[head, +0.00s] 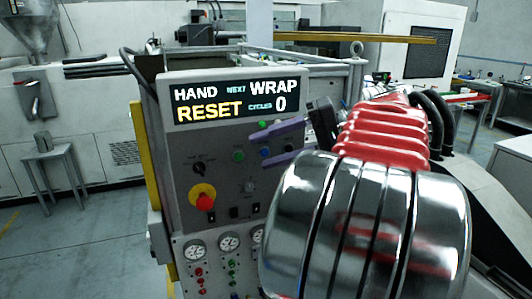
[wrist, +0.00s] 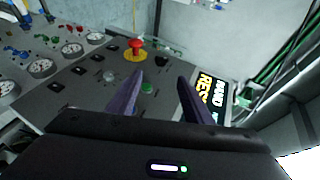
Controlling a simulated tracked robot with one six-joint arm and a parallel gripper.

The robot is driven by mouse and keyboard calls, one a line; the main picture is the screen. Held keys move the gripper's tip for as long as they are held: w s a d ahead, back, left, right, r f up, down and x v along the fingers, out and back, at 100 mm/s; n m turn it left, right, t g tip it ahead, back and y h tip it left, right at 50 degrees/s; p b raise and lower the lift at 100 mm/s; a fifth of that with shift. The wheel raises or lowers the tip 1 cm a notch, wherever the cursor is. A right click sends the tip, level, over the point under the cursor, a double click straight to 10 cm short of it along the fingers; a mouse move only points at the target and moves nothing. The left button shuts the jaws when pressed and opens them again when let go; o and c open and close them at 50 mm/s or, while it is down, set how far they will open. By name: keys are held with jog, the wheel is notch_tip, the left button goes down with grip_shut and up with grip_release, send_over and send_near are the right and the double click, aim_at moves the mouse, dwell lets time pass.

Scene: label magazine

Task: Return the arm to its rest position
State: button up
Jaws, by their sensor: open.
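My gripper (head: 279,143) is in front of the right part of the grey control panel (head: 180,152) in the head view. Its two purple fingers are apart with nothing between them. In the wrist view my gripper (wrist: 160,88) also shows open and empty, with the panel beyond its fingertips. My red and chrome arm fills the right of the head view and hides part of the machine behind it.
The panel carries a display (head: 222,102) reading HAND, NEXT WRAP, RESET, CYCLES 0. Below are a red mushroom button (head: 204,202) on a yellow base, small knobs, and gauges (head: 194,250). A metal stool (head: 48,160) stands left. Floor at the lower left is clear.

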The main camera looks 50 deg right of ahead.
dwell(0.5)
jog(key=w+a+f+n+g+h, duration=0.2)
jog(key=a+f+g, duration=0.2)
jog(key=a+f, duration=0.3)
jog(key=w+a+f+n+g+h, duration=0.1)
jog(key=w+a+f+g+h, duration=0.15)
jog(key=a+f, duration=0.5)
jog(key=s+a+f+n+h, duration=0.1)
jog(key=s+a+f+n, duration=0.1)
jog(key=a, duration=0.6)
jog(key=s+a+f+n+h, duration=0.2)
jog(key=s+a+f+n, duration=0.1)
jog(key=a+f, duration=0.3)
jog(key=shift+s+a+f+n+t, duration=0.2)
jog(key=shift+a+n+t, duration=0.3)
jog(key=shift+a, duration=0.75)
jog(key=shift+h, duration=0.25)
